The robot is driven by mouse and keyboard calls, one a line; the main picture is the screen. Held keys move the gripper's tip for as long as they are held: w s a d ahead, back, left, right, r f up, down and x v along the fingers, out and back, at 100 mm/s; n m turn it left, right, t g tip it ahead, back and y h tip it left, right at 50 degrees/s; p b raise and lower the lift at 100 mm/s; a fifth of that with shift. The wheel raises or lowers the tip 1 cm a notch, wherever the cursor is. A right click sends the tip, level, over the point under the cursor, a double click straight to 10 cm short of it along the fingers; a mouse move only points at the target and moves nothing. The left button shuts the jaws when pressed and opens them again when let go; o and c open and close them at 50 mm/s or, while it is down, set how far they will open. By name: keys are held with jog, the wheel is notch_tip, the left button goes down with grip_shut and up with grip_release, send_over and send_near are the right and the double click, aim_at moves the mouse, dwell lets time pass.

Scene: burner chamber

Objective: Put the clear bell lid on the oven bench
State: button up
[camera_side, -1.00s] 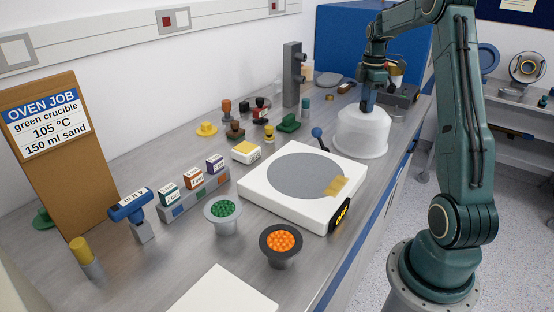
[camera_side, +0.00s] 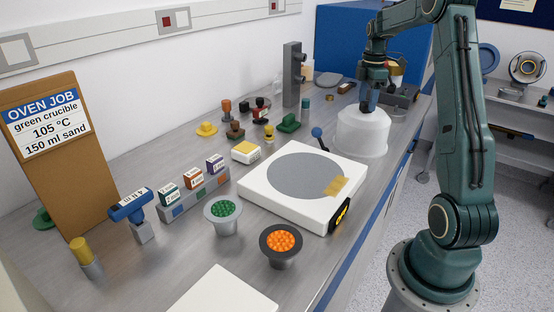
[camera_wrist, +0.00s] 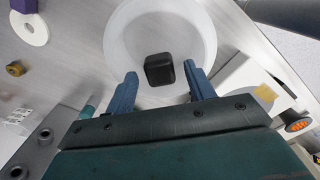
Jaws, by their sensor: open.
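The clear bell lid (camera_side: 362,134) stands upright on the bench (camera_side: 150,185) behind the white hot plate, in the side view. In the wrist view the bell lid (camera_wrist: 198,22) shows as a pale round shape with a dark square knob (camera_wrist: 159,69) on top. My gripper (camera_side: 368,106) is right above the lid, pointing down. In the wrist view my gripper (camera_wrist: 163,84) has its two blue fingers apart, one to each side of the knob and slightly short of it in the picture. Nothing is clasped.
The white hot plate (camera_side: 265,194) with a yellow patch is close in front of the lid. A blue-knobbed lever (camera_side: 317,133) stands beside it. A grey post (camera_side: 292,75) and a blue box (camera_side: 345,40) stand behind. Cups of green (camera_side: 222,209) and orange (camera_side: 281,242) beads are nearer.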

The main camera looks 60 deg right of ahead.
notch_tip(320, 180, up, 11)
jog(key=shift+r, duration=0.2)
dwell(0.4)
dwell(0.5)
jog(key=a+r+m+t+h, duration=0.1)
jog(key=a+r+m, duration=0.1)
jog(key=a, duration=1)
jog(key=a+r+m+t, duration=0.1)
jog(key=a+r+m, duration=0.1)
jog(key=a, duration=1)
jog(key=s+a+f+m+t, duration=0.1)
jog(key=s+a+f+m, duration=0.1)
jog(key=s+a+f, duration=0.2)
jog(key=s+a+f+m+t+y, duration=0.1)
jog(key=s+a+f+m+t, duration=0.1)
jog(key=s+a, duration=0.7)
jog(key=a+f+m, duration=0.1)
jog(key=a, duration=0.2)
jog(key=shift+f+t, duration=0.3)
jog(key=shift+f, duration=0.05)
